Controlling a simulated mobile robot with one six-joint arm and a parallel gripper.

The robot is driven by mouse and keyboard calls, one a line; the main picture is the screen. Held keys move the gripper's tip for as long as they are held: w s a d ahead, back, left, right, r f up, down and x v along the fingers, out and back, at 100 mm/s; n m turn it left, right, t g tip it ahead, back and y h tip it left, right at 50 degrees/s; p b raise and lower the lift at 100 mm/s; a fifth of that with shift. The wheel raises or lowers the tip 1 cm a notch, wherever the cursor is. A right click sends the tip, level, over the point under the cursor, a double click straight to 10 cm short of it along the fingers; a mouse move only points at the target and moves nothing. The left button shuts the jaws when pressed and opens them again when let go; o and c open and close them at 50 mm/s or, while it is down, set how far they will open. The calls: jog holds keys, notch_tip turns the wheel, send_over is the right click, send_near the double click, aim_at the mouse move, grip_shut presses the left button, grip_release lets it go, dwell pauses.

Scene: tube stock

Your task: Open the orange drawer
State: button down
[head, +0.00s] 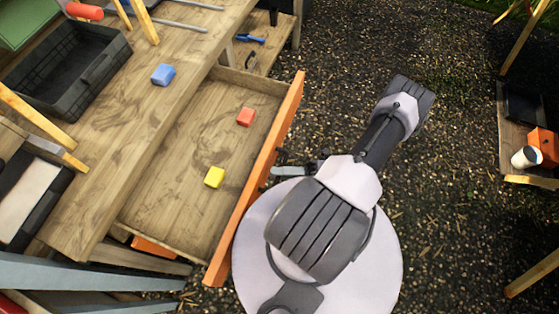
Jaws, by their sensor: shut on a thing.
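The orange drawer (254,190) is pulled well out from under the wooden workbench (119,145). Its wooden inside shows, with a red block (246,117) and a yellow block (214,177) lying on its floor. My gripper (284,165) is at the outer side of the orange front, around its middle, and is shut on the drawer's handle. The handle is mostly hidden by the gripper, and the fingertips are small and dark in the head view. My arm and round white base fill the lower middle.
A blue block (163,75) and a black crate (64,72) stand on the workbench. A lower shelf (262,50) holds a blue tool. A wooden stand at the right carries a white cup (525,157) and an orange box (544,147). Dark gravel ground to the right is open.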

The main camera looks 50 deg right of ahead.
jog(key=c, duration=1.5)
grip_release()
jog(key=shift+o, duration=0.2)
jog(key=shift+d, duration=0.1)
jog(key=v, duration=1.7)
jog(key=shift+b, duration=0.45)
jog(key=shift+s+d, duration=0.1)
